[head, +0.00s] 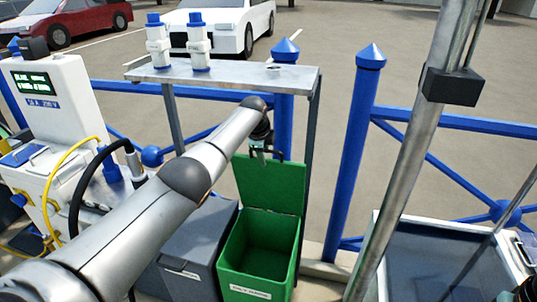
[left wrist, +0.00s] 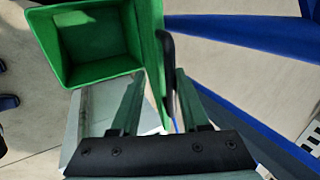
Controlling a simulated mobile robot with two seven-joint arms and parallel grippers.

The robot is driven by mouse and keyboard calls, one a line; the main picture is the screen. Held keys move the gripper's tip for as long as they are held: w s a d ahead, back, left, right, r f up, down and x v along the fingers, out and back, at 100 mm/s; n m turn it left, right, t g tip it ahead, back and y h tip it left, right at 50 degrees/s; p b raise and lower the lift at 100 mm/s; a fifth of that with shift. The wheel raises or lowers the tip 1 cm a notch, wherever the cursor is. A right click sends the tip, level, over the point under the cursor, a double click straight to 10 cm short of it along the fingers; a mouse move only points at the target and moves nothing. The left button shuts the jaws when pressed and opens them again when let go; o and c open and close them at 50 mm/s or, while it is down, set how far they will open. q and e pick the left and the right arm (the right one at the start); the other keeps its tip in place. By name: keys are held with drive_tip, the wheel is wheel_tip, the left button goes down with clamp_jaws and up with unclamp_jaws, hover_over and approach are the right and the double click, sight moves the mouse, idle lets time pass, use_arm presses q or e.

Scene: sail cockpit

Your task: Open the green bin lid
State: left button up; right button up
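The green bin (head: 232,262) stands open in the head view, with a white label on its front. Its lid (head: 270,185) stands upright along the back edge. In the left wrist view the bin's hollow inside (left wrist: 92,38) shows at the upper left, and the lid (left wrist: 150,62) is seen edge-on with a black handle (left wrist: 168,58) on its far side. My left gripper (head: 259,155) is at the lid's top edge. Its fingers (left wrist: 163,103) are apart, one each side of the lid edge and handle.
A grey bin (head: 197,240) stands left of the green one. A metal shelf (head: 235,78) with two white-and-blue bottles is above and behind. Blue railing posts (head: 352,150) and a slanted metal pole (head: 405,150) stand to the right. A white machine (head: 50,110) with hoses is at left.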

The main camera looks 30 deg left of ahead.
use_arm(q)
drive_tip(key=shift+r, duration=0.15)
use_arm(e)
drive_tip(key=shift+r, duration=0.15)
drive_tip(key=shift+r+p, duration=0.7)
drive_tip(key=shift+p, duration=0.1)
use_arm(q)
drive_tip(key=v, duration=1.1)
drive_tip(key=shift+s+r, duration=0.25)
drive_tip(key=shift+r, duration=0.05)
use_arm(e)
drive_tip(key=shift+f, duration=0.1)
use_arm(q)
drive_tip(key=shift+d+f, duration=0.1)
